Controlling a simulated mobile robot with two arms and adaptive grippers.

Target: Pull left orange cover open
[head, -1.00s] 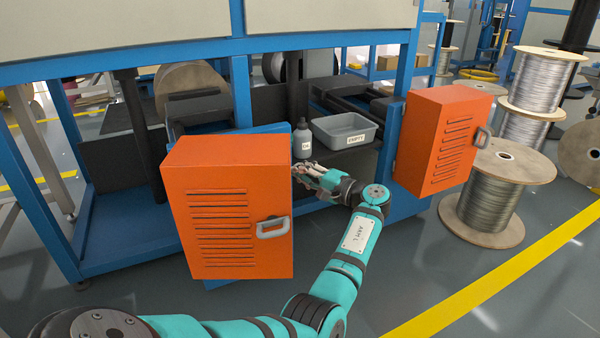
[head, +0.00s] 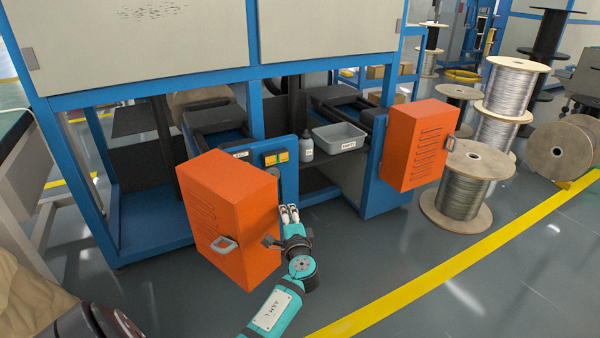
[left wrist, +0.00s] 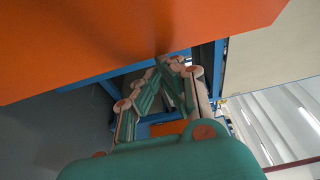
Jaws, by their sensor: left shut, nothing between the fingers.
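The left orange cover (head: 228,215) is a box-shaped door with slots and a grey handle (head: 225,246). It stands swung out from the blue frame at an angle, with a gap on its right side. My left gripper (head: 289,211) is just right of the cover's right edge, pointing towards the machine, shut and empty. In the left wrist view the orange cover (left wrist: 120,35) fills the top, close to my shut fingers (left wrist: 168,72). Whether they touch it I cannot tell. My right gripper is not in view.
A second orange cover (head: 416,145) stands at the right of the bay. A grey bin (head: 340,137) and a bottle (head: 307,145) stand on the shelf between. Wire spools (head: 461,185) stand at right. The floor (head: 400,250) in front is clear.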

